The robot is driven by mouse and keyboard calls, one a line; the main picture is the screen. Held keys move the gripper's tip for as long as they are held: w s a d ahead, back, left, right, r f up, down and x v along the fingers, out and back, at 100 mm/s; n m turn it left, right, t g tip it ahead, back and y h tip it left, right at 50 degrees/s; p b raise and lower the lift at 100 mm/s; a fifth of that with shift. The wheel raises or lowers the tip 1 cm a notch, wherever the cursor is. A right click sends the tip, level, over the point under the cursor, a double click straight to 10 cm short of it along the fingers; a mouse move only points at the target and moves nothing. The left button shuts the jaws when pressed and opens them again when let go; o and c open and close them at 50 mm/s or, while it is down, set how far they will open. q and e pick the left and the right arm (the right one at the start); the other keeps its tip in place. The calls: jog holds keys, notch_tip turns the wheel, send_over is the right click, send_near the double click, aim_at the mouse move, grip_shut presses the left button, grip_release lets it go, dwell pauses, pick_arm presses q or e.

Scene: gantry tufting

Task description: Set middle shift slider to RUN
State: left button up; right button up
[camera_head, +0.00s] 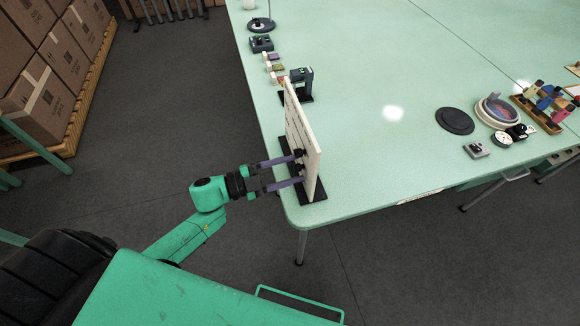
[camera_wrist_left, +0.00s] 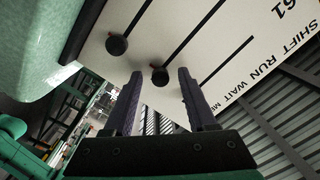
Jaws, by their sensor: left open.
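The slider board (camera_head: 303,135) stands upright on a black base at the near left corner of the table. In the left wrist view its pale face (camera_wrist_left: 215,45) has dark slots and printed words including SHIFT, RUN and WAIT. The middle shift slider's black knob (camera_wrist_left: 159,76) sits at the lower end of its slot, between my left fingertips. Another black knob (camera_wrist_left: 117,45) is to its left. The third slot's lower end is hidden by a finger. My left gripper (camera_head: 297,169) is open at the board's face; contact with the knob cannot be told. My right gripper is out of view.
The pale green table (camera_head: 370,60) is mostly clear in the middle. Small devices (camera_head: 262,43) line its left edge. A black disc (camera_head: 455,121), a round dish (camera_head: 497,110) and a wooden rack (camera_head: 540,117) stand at right.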

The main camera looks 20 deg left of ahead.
pick_arm(q)
jog(key=shift+c, duration=0.4)
grip_shut()
jog(key=shift+w+a+f, duration=0.1)
dwell(0.9)
